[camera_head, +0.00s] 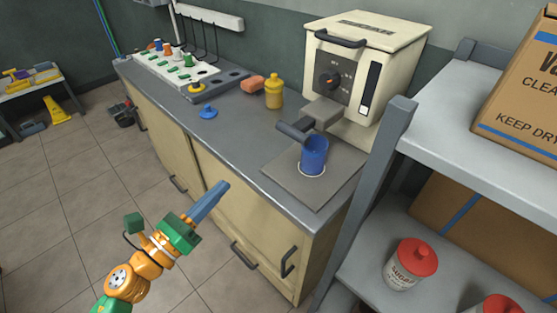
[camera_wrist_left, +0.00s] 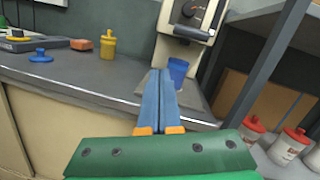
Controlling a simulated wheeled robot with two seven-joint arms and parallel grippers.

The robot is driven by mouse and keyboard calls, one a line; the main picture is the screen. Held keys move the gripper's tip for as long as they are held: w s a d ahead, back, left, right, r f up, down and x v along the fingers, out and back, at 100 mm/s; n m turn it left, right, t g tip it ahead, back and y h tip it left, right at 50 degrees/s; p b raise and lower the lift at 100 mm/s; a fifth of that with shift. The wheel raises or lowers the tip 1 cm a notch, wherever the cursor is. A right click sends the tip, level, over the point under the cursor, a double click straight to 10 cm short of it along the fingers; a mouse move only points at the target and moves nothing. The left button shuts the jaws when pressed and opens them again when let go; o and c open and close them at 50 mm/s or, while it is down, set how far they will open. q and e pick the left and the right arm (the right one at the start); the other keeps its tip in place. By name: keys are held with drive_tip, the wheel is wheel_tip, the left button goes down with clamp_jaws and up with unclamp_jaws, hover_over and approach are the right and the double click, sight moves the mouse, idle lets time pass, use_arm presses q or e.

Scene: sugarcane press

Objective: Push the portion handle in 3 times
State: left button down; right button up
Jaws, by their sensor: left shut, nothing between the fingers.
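The cream press (camera_head: 390,50) stands at the back end of the counter. A grey handle (camera_head: 290,131) sticks out from below its front, and I take it for the portion handle. A blue cup (camera_head: 314,155) stands upright on a grey mat (camera_head: 285,170) just under and beside this handle. The cup also shows in the left wrist view (camera_wrist_left: 177,70), partly behind my fingers. My left gripper (camera_head: 224,187) is shut and empty in front of the counter edge, apart from the handle and cup. Its blue fingers (camera_wrist_left: 160,75) lie together in the wrist view. My right gripper is out of view.
A grey shelf (camera_head: 455,90) with boxes and red-lidded jars (camera_head: 410,262) closes off the right side. A yellow bottle (camera_head: 274,92), an orange sponge (camera_head: 251,84) and a blue lid (camera_head: 208,112) sit on the counter (camera_head: 230,145). The front counter stretch is clear.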

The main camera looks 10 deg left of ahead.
use_arm(q)
drive_tip(key=d+r+m+h, duration=0.1)
drive_tip(key=m, duration=0.1)
drive_tip(key=s+d+r+m+h, duration=0.1)
drive_tip(key=s+d+r+m+g+h, duration=0.1)
drive_tip(key=m, duration=0.1)
drive_tip(key=shift+r+m, duration=0.2)
drive_tip(key=shift+m, duration=0.1)
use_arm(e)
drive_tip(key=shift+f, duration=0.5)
use_arm(q)
drive_tip(key=shift+r, duration=0.1)
drive_tip(key=p, duration=0.6)
approach(289, 136)
drive_tip(key=x, duration=0.6)
drive_tip(key=shift+w+r, duration=0.15)
drive_tip(key=shift+w+d, duration=0.25)
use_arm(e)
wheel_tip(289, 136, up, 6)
